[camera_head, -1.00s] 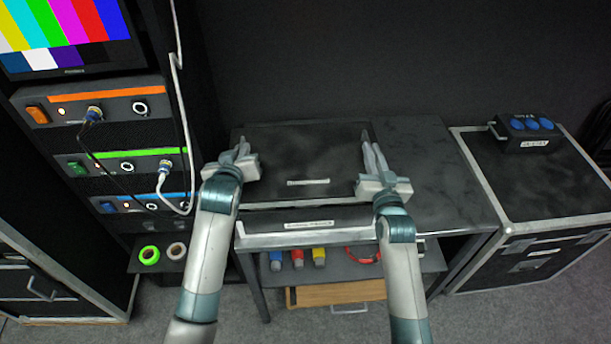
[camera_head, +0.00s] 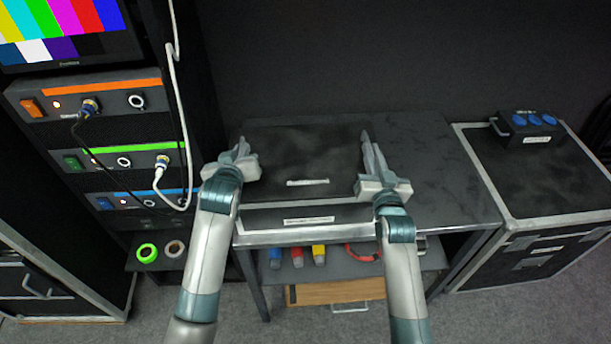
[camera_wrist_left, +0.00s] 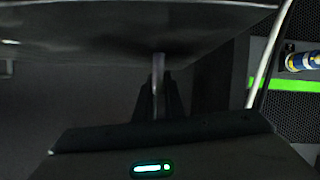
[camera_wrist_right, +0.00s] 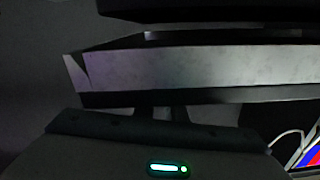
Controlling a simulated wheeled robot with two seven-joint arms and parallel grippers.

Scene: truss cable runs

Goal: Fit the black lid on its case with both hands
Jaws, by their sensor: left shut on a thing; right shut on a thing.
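The black lid (camera_head: 320,158), a flat panel with a white label, is held level between my two grippers in the head view. My left gripper (camera_head: 240,151) is shut on its left edge, and my right gripper (camera_head: 369,150) is shut on its right edge. The black case (camera_head: 265,221) is below it on the table; only its front strip with a white label shows, and the lid hides the rest. In the left wrist view a dark underside (camera_wrist_left: 120,30) fills the top. Whether lid and case touch, I cannot tell.
The table top (camera_head: 440,170) is clear to the right. An equipment rack (camera_head: 120,130) with plugged cables and a monitor stands close on the left. A flight case (camera_head: 545,185) bearing a black box with blue sockets (camera_head: 530,128) stands on the right. A shelf with coloured items is below.

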